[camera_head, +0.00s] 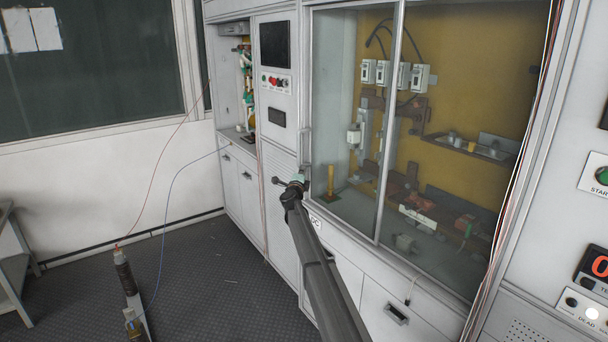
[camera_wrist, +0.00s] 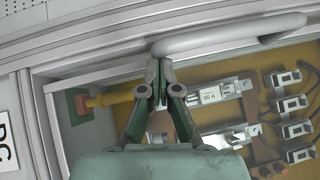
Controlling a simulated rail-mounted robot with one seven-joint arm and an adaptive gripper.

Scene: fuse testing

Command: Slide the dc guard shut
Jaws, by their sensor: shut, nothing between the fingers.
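The dc guard (camera_head: 455,110) is the framed glass front of the yellow-backed test bay, above a "DC" label (camera_head: 314,221). An upright frame bar divides the glass. A pale bar handle (camera_head: 304,148) stands at the left edge of the front, and lies across the top of the wrist view (camera_wrist: 230,35). My gripper (camera_head: 296,184) is at the lower end of this handle. In the wrist view its fingertips (camera_wrist: 160,66) are together, with nothing held, close beside the handle's end. I cannot tell whether they touch it, or whether glass covers the left part.
Behind the front are fuse holders (camera_head: 394,74), a yellow post (camera_head: 331,180) and a shelf (camera_head: 465,147). An open narrow bay (camera_head: 232,75) is at the left. A stand with red and blue wires (camera_head: 126,280) is on the floor, at lower left.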

